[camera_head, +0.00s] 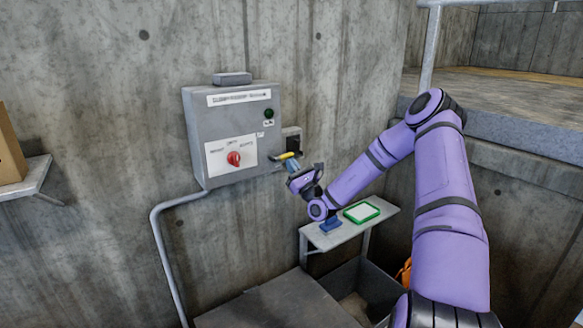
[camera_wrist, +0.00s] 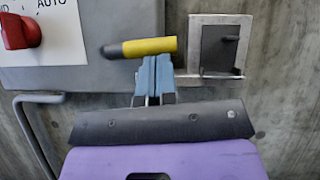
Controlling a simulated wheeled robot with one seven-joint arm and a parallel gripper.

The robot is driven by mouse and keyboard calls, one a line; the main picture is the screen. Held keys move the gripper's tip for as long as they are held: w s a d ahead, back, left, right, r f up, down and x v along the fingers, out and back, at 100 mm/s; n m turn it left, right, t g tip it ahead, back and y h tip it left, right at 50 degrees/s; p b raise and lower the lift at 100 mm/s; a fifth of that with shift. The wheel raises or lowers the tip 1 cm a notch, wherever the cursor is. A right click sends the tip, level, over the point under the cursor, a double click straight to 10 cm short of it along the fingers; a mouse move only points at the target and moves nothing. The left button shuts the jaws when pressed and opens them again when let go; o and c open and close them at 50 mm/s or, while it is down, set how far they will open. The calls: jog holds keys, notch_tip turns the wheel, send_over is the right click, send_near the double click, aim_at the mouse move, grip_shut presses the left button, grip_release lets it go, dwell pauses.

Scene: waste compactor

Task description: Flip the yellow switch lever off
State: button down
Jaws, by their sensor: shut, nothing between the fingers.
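The yellow switch lever (camera_head: 286,155) sticks out at the right side of the grey control box (camera_head: 205,120). In the wrist view the lever (camera_wrist: 150,46) lies nearly level, its yellow part to the right and a dark tip to the left. My gripper (camera_head: 290,165) is at the lever, just below it. In the wrist view the blue fingers of my gripper (camera_wrist: 154,62) are together, with their tips right under the yellow part. I cannot tell whether they touch it. A dark switch plate (camera_wrist: 220,48) is on the wall to the right of the lever.
The box carries a red knob (camera_head: 234,158) and a green button (camera_head: 269,113). Below my gripper, a small shelf (camera_head: 318,238) holds a blue item (camera_head: 331,225) and a green-framed tray (camera_head: 361,212). A side shelf with a carton (camera_head: 10,155) is at the far left.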

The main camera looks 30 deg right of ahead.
notch_tip(320, 180, up, 4)
jog(key=n+g+y, duration=0.1)
jog(key=n+y, duration=0.1)
jog(key=n, duration=0.2)
jog(key=n+g+y, duration=0.2)
jog(key=n+y, duration=0.1)
jog(key=n, duration=0.2)
jog(key=n+g+y, duration=0.2)
jog(key=n, duration=0.2)
jog(key=shift+r+y, duration=0.2)
jog(key=shift+y, duration=0.2)
jog(key=r+n+g, duration=0.1)
jog(key=n, duration=0.1)
jog(key=a+n+g, duration=0.1)
jog(key=n, duration=0.1)
jog(key=r+n+g, duration=0.1)
jog(key=n, duration=0.2)
jog(key=shift+a+r+g, duration=0.3)
jog(key=shift+a+r+n+g, duration=0.3)
jog(key=shift+a+n+g, duration=0.3)
jog(key=shift+n, duration=0.5)
